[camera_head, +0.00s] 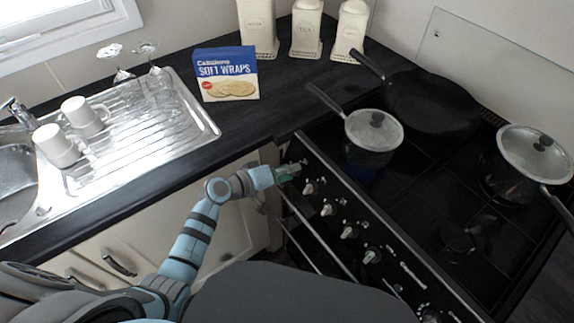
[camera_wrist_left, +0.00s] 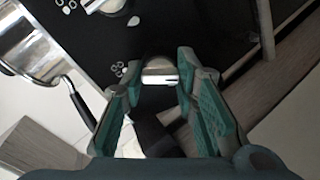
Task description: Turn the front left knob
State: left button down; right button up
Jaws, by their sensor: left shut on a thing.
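The stove's front panel (camera_head: 339,219) carries a row of silver knobs. My left gripper (camera_head: 287,173) is at the far left end of this row. In the left wrist view, the end knob (camera_wrist_left: 159,71) sits between the fingertips of my left gripper (camera_wrist_left: 160,68), which is shut on it. The fingers and hand hide most of this knob in the head view. The neighbouring knob (camera_head: 309,188) is free, just right of the gripper. My right gripper is not in view.
A lidded saucepan (camera_head: 372,130) stands on the left of the hob, with a blue patch below it. A frying pan (camera_head: 432,103) and another lidded pot (camera_head: 532,153) stand further back and right. An oven rail (camera_head: 307,228) runs below the panel.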

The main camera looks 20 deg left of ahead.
pick_arm(q)
jog(key=shift+n+p, duration=0.65)
jog(key=shift+n, duration=0.65)
jog(key=c, duration=1.2)
grip_release()
jog(key=shift+c, duration=0.2)
jog(key=v, duration=1.2)
jog(key=shift+w, duration=0.1)
